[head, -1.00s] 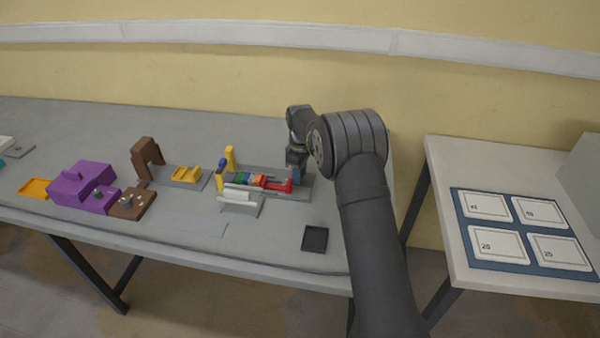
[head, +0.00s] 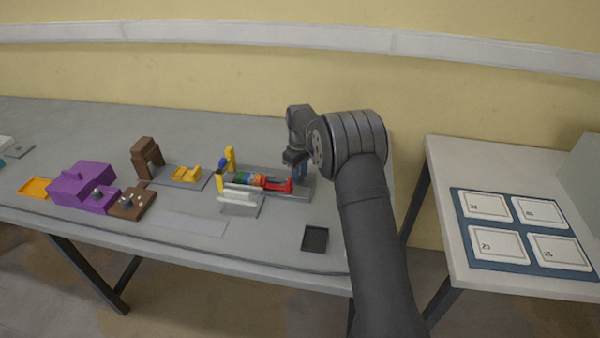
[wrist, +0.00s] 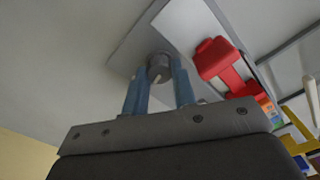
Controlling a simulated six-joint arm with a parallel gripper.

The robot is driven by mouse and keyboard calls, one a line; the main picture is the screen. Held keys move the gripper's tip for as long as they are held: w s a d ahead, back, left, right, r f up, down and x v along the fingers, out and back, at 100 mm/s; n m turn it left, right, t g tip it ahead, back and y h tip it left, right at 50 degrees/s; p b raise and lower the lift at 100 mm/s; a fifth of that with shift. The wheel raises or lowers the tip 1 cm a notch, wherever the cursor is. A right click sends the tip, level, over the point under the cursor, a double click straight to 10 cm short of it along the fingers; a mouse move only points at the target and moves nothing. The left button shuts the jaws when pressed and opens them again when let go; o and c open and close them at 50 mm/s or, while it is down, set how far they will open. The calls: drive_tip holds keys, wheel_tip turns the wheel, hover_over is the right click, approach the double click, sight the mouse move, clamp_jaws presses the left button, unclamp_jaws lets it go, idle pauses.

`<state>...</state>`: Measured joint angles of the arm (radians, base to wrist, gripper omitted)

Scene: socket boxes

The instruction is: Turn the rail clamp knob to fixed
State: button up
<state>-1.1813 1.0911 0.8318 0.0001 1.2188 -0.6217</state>
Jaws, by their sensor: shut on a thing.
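The rail clamp knob (wrist: 159,66) is a round grey knob with a white mark on its face. It shows in the wrist view on a grey base plate. My gripper (wrist: 161,76) has its two blue fingers closed on either side of the knob. In the head view my gripper (head: 295,158) is at the right end of the rail assembly (head: 290,196), beside the red end piece (head: 283,187). The knob is hidden there behind the gripper. Lettering for the knob's positions cannot be made out.
A row of coloured blocks (head: 250,179) lies on the rail, left of the red piece. A white and yellow stand (head: 238,196) is in front. A dark square tray (head: 314,239) lies at front right. Brown, yellow and purple fixtures (head: 80,182) stand further left.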

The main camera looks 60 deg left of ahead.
drive_tip(key=shift+m, duration=1.2)
drive_tip(key=o, duration=0.7)
drive_tip(key=shift+r, duration=0.1)
wheel_tip(320, 180, up, 17)
drive_tip(key=shift+r, duration=0.15)
wheel_tip(320, 180, down, 18)
drive_tip(key=shift+r, duration=0.25)
idle(0.4)
